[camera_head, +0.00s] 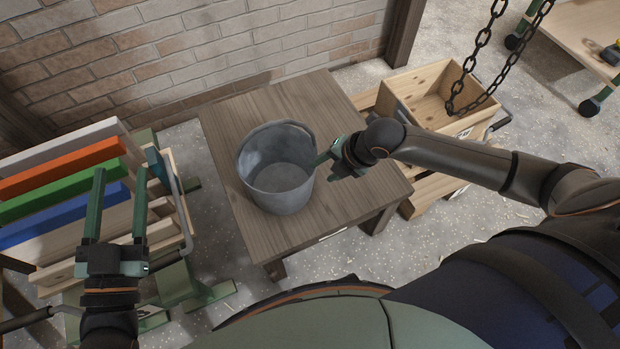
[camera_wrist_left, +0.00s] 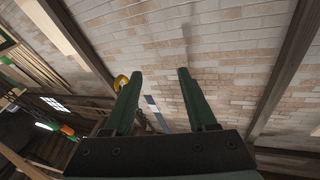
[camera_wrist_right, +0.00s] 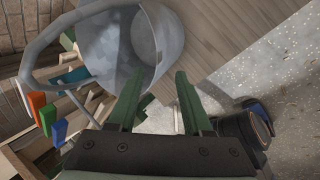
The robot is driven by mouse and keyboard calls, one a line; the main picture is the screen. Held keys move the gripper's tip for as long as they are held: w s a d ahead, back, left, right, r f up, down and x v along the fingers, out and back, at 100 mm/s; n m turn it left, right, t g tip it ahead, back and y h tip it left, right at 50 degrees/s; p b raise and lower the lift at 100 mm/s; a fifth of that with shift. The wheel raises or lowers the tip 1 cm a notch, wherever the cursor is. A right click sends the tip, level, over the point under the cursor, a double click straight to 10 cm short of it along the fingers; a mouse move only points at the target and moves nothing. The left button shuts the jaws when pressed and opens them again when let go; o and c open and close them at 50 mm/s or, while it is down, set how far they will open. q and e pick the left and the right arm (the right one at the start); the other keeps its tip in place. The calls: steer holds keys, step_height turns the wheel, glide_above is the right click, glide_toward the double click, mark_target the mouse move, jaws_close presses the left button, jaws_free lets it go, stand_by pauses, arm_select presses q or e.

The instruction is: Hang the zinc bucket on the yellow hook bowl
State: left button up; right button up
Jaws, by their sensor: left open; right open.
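The zinc bucket (camera_head: 277,165) stands upright on the wooden table in the head view. It also shows in the right wrist view (camera_wrist_right: 115,50), with a curved grey band, apparently its handle, at the left. My right gripper (camera_head: 326,166) is open beside the bucket's right side; I cannot tell whether it touches. In the right wrist view its fingers (camera_wrist_right: 158,75) are apart, with the bucket beyond them. My left gripper (camera_head: 119,172) is open and empty over the coloured boards at the left. A yellow curved piece, perhaps the hook, (camera_wrist_left: 121,82) shows partly behind a finger in the left wrist view.
The wooden table (camera_head: 362,185) is otherwise clear. A rack of coloured boards (camera_head: 60,185) stands left. An open wooden crate (camera_head: 425,90) and a hanging dark chain (camera_head: 480,45) are at the right. A brick wall (camera_head: 190,45) is behind the table.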

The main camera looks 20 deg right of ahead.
mark_target(311, 177)
steer(key=b+x, duration=0.3)
steer(key=b, duration=0.1)
steer(key=shift+f, duration=0.4)
steer(key=shift+w+a+f+b, duration=0.15)
steer(key=shift+w+f+b, duration=0.1)
steer(key=shift+f+b, duration=0.2)
steer(key=b+x, duration=0.1)
steer(key=x, duration=0.1)
steer(key=shift+w+a+f, duration=0.2)
steer(key=shift+w+f, duration=0.05)
steer(key=shift+f, duration=0.05)
steer(key=shift+w+a+f+b, duration=0.2)
steer(key=shift+w+f+b, duration=0.15)
steer(key=shift+f, duration=0.2)
arm_select(q)
steer(key=s+d+r+m+t+h, duration=0.1)
steer(key=s+r+m+t+h, duration=0.1)
steer(key=s+r+m+h, duration=0.4)
step_height(311, 177, up, 3)
steer(key=h, duration=0.2)
steer(key=shift+s+d+t+h, duration=0.35)
steer(key=shift+s+t+h, duration=0.05)
arm_select(e)
steer(key=shift+c, duration=0.2)
